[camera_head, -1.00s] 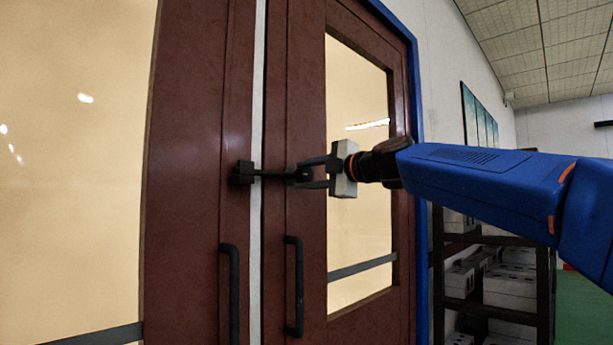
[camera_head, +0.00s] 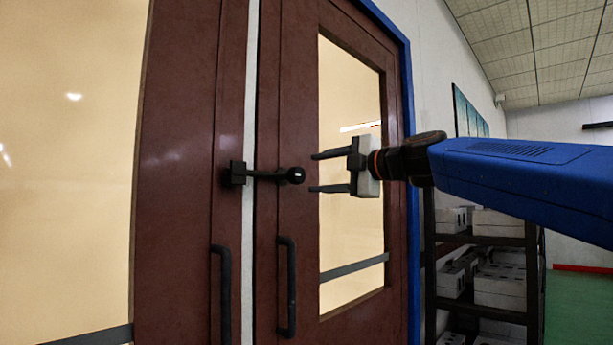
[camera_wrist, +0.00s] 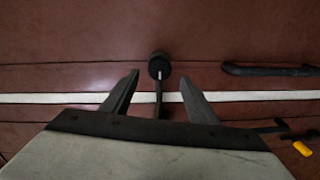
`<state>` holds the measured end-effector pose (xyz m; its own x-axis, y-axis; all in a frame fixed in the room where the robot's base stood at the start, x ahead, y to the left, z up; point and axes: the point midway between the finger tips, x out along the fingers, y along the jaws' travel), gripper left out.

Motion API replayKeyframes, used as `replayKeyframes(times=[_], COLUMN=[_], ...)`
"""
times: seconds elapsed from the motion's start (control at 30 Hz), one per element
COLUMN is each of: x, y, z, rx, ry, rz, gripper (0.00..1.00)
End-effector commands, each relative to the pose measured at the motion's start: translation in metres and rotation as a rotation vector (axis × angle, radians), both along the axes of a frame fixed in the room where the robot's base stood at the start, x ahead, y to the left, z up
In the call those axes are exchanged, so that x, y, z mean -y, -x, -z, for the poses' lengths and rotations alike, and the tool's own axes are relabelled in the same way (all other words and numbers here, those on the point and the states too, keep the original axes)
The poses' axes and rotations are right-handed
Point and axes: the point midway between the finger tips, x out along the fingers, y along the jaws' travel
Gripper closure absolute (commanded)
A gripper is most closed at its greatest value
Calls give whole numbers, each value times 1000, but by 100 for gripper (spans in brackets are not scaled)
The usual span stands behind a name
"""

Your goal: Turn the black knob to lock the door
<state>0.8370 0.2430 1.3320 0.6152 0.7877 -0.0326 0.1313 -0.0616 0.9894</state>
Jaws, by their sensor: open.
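The black knob (camera_head: 296,175) is a round ball on the end of a black bar (camera_head: 262,175). The bar lies level across the pale seam between two dark red doors, from a black bracket (camera_head: 237,174) on the left door to the right door. My gripper (camera_head: 313,173) is open just right of the knob, one finger above its height and one below, with a small gap and nothing held. In the wrist view the knob (camera_wrist: 159,64) and bar (camera_wrist: 159,98) appear between the two spread fingers (camera_wrist: 158,75).
Black pull handles, left (camera_head: 222,290) and right (camera_head: 287,285), hang below the bar. A blue door frame (camera_head: 405,120) edges the right door. A dark shelf (camera_head: 480,280) with pale boxes stands right, below my arm. Green floor (camera_head: 580,300) beyond looks clear.

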Motion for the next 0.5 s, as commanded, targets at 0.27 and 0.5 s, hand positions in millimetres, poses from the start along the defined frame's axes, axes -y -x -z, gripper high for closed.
replayKeyframes(times=[0.27,0.5], x=[45,68], y=[35,53], z=[-2,-2], rx=[0,0], ry=[-1,1], rz=[2,0], gripper=[47,47])
